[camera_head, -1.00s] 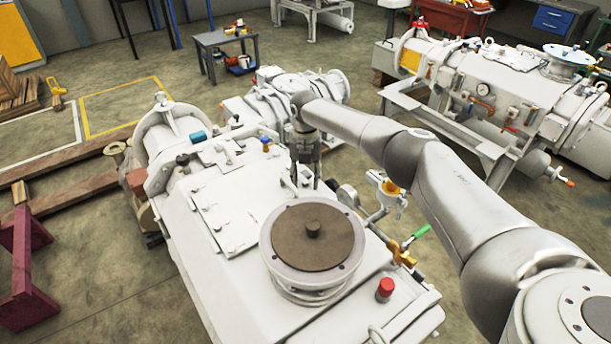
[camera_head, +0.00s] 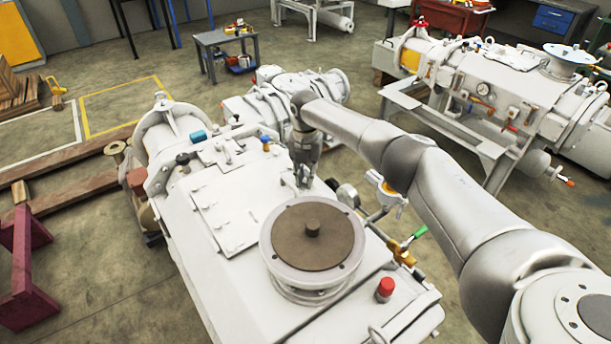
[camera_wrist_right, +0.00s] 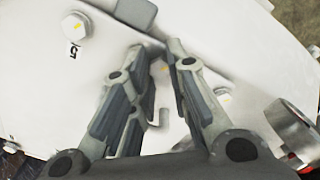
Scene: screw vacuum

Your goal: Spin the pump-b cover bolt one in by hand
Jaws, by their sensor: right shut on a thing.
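The white pump (camera_head: 205,262) fills the middle of the head view. On its top is a round brown-topped flange (camera_head: 312,235). My right gripper (camera_head: 303,184) points down at the pump's top just behind the flange. The gripper is shut on this bolt, mostly hidden between the fingers. How deep it sits cannot be told. My left gripper is not in view.
In the wrist view, a hex bolt (camera_wrist_right: 77,25) beside the mark "5" and another bolt (camera_wrist_right: 222,96) sit on the cover. A round metal fitting (camera_wrist_right: 290,125) is at right. In the head view, a red cap (camera_head: 385,289) and a green-handled valve (camera_head: 414,237) stand near the flange.

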